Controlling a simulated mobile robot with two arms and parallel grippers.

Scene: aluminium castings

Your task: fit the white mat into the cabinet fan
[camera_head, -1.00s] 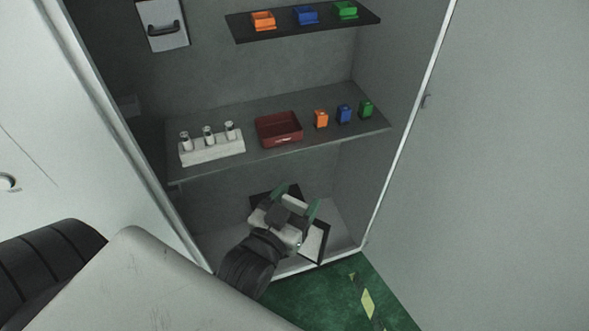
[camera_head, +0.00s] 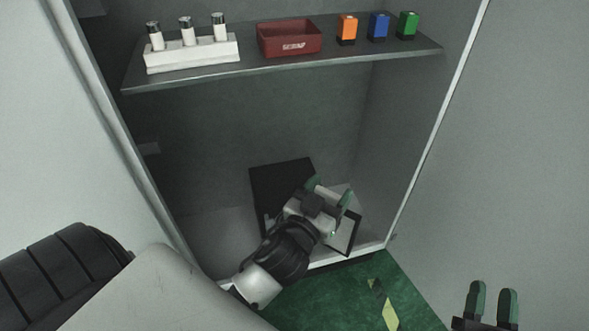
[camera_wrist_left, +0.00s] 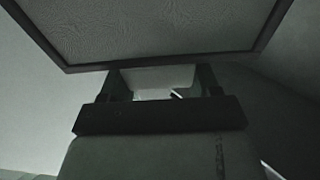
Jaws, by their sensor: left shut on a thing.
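My left gripper (camera_head: 331,192) is low inside the cabinet, its two green-tipped fingers apart with a pale thing between them, seemingly the white mat (camera_head: 343,233). The mat's pale surface shows at the lower right of the gripper, with a dark border; the gripper hides much of it. A black panel (camera_head: 275,183), probably the cabinet fan, stands behind and to the left. In the left wrist view a grey textured face with a dark frame (camera_wrist_left: 160,28) fills the top, beyond the fingers. I cannot tell whether mat and fan touch. My right gripper (camera_head: 493,300) is open and empty at the lower right.
The shelf (camera_head: 200,75) above carries a white rack with several capped tubes (camera_head: 190,50), a red tray (camera_head: 289,40), and orange (camera_head: 347,28), blue (camera_head: 378,25) and green (camera_head: 408,25) small boxes. The cabinet's right side wall (camera_head: 400,120) is close. Green floor (camera_head: 340,295) lies in front.

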